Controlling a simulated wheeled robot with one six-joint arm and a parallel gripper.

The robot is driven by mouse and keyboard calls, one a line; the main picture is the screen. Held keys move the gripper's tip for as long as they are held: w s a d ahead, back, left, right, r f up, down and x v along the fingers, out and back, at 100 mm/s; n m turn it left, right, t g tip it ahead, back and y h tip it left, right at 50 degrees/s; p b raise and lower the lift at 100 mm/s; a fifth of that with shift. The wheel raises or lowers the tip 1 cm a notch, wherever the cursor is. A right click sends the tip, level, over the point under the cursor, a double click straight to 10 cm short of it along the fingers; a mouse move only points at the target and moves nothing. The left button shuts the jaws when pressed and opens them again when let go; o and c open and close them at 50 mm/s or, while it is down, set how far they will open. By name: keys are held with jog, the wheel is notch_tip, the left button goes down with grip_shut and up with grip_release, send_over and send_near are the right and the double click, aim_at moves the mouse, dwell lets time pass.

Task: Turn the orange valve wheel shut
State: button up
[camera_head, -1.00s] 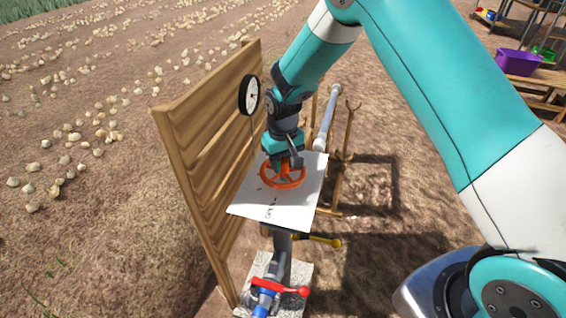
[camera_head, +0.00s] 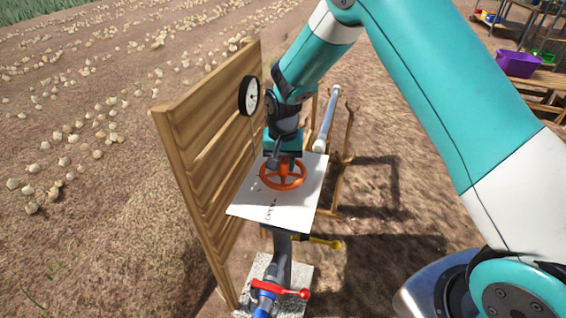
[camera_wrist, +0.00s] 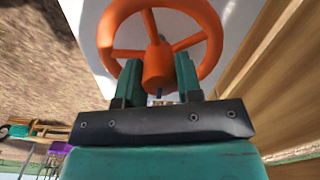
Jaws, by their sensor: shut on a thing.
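The orange valve wheel (camera_head: 298,180) lies flat above a tilted white plate (camera_head: 252,207) with dark lettering on it. My gripper (camera_head: 281,163) reaches down from above to the wheel. In the wrist view my gripper (camera_wrist: 159,80) has its two teal fingers on either side of the central hub of the wheel (camera_wrist: 203,19), closed against it. The wheel's rim and spokes show around the hub; part of the near rim is hidden behind the fingers.
A wooden plank panel (camera_head: 205,140) with a round gauge (camera_head: 250,97) stands close on the left. Below are a yellow lever (camera_head: 322,241) and a red lever (camera_head: 280,289). A grey pipe (camera_head: 326,120) on a wooden stand is behind. Open soil lies to the right.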

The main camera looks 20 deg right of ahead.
aim_at(283, 160)
dwell(0.3)
jog(key=o, duration=0.9)
jog(key=shift+o, duration=0.2)
jog(key=shift+r, duration=0.1)
notch_tip(283, 160, up, 17)
jog(key=b, duration=0.2)
jog(key=shift+r, duration=0.15)
jog(key=s+a+r+n+y, duration=0.2)
jog(key=s+n, duration=0.3)
jog(key=s, duration=1)
jog(key=s+a+r+n+y, duration=0.2)
jog(key=s+n, duration=0.4)
jog(key=s, duration=0.9)
jog(key=shift+s+a+n, duration=0.2)
jog(key=shift+a+n, duration=0.1)
jog(key=shift+a, duration=0.2)
